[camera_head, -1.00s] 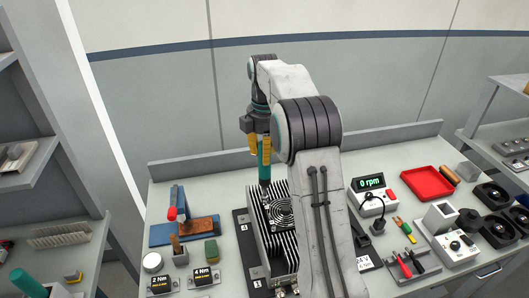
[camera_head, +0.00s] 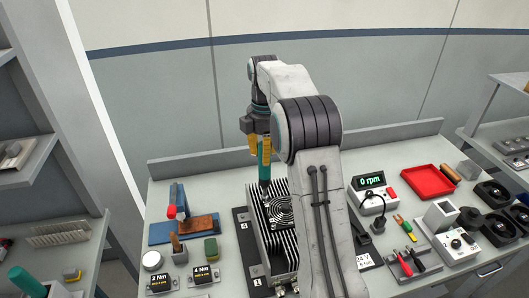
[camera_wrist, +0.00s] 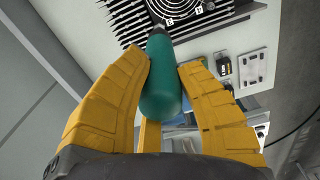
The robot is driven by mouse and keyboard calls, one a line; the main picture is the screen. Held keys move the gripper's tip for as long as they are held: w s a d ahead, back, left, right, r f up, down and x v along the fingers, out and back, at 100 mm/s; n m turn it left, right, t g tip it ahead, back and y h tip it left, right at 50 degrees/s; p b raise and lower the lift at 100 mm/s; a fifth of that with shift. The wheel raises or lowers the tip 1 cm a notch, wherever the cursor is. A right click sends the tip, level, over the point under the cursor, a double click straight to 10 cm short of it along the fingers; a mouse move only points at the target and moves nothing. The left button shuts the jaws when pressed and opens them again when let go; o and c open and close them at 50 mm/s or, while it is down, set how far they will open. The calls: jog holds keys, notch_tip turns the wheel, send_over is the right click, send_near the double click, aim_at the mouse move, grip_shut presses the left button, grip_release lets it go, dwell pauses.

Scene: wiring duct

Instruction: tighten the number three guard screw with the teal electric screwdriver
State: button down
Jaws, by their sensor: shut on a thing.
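My gripper (camera_head: 262,142) has yellow fingers and is shut on the teal electric screwdriver (camera_head: 264,160). The screwdriver is upright, its dark lower end at the far left corner of a finned black heatsink unit with a fan guard (camera_head: 280,211). In the wrist view the fingers (camera_wrist: 163,70) close around the teal body (camera_wrist: 160,88), and the fan guard (camera_wrist: 178,6) shows at the top, cut off by the frame. I cannot make out the number three screw, and whether the bit touches it is hidden. My arm covers the unit's right side in the head view.
On the bench, a blue tray (camera_head: 160,235) and 2 Nm (camera_head: 160,284) and 4 Nm (camera_head: 203,275) blocks stand left. A low rim runs along the back.

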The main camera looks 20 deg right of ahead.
jog(key=shift+f, duration=0.45)
dwell(1.7)
jog(key=shift+r, duration=0.1)
jog(key=shift+r+p, duration=0.35)
jog(key=shift+r, duration=2.6)
